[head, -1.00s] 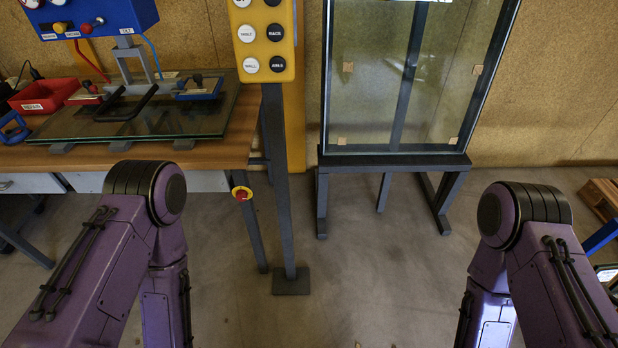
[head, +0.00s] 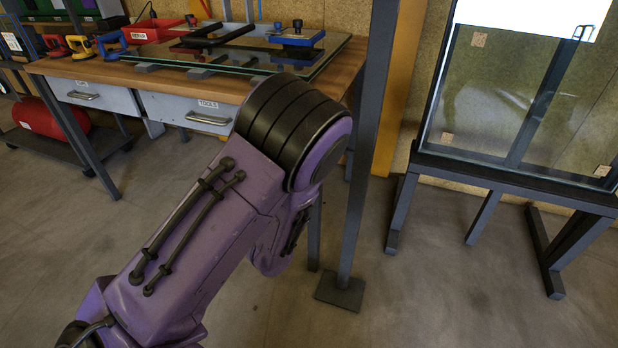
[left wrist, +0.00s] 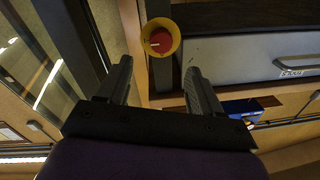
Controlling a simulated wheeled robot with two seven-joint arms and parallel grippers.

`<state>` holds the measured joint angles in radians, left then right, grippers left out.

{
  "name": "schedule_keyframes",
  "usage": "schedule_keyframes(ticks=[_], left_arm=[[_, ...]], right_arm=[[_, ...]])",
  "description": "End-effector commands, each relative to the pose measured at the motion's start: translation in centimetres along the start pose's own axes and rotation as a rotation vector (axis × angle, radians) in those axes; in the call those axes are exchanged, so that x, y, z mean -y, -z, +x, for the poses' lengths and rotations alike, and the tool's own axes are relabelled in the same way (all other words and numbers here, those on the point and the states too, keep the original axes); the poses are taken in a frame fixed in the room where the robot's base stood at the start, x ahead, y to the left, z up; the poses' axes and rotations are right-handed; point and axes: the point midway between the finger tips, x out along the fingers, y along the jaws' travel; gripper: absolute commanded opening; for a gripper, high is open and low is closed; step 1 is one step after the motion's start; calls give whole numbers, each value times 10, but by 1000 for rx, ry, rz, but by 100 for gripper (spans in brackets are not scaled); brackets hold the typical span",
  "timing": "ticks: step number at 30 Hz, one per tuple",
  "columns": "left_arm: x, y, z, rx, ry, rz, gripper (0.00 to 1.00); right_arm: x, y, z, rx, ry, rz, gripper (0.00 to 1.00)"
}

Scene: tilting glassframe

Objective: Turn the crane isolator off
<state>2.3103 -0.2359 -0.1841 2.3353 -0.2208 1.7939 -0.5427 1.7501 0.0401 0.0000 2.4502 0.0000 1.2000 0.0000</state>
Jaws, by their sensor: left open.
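A red rotary knob in a yellow round collar, which looks like the crane isolator (left wrist: 160,38), shows at the top of the left wrist view. A short pale mark is on the left part of the knob. My left gripper (left wrist: 158,68) is open and empty, its two fingers to either side below the knob in that picture, apart from it. In the head view my left forearm covers the bench's right front corner, and neither the knob nor my left gripper shows. My right gripper is in neither view.
The wooden bench (head: 222,88) has a glass pane (head: 235,62) and drawers on its front. A dark post (head: 366,150) on a foot plate stands beside my left arm. A glass frame on a stand (head: 510,180) is at right. Floor at lower right is clear.

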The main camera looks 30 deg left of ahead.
Motion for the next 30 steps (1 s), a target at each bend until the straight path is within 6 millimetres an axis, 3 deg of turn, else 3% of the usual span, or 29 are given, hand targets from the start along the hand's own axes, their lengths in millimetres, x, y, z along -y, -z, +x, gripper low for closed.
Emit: schedule_keyframes(ticks=[6, 12, 23, 28, 30], left_arm=[[2, -1, 49, 2, 5, -5, 66], [2, -2, 82, 5, 3, -4, 66], [2, -1, 91, 7, 1, -2, 66], [2, -1, 91, 7, 2, -2, 10], [2, -1, 91, 7, 2, -2, 9]], right_arm=[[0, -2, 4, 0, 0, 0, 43], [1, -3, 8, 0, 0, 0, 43], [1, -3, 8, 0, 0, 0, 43], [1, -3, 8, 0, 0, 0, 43], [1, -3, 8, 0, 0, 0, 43]])
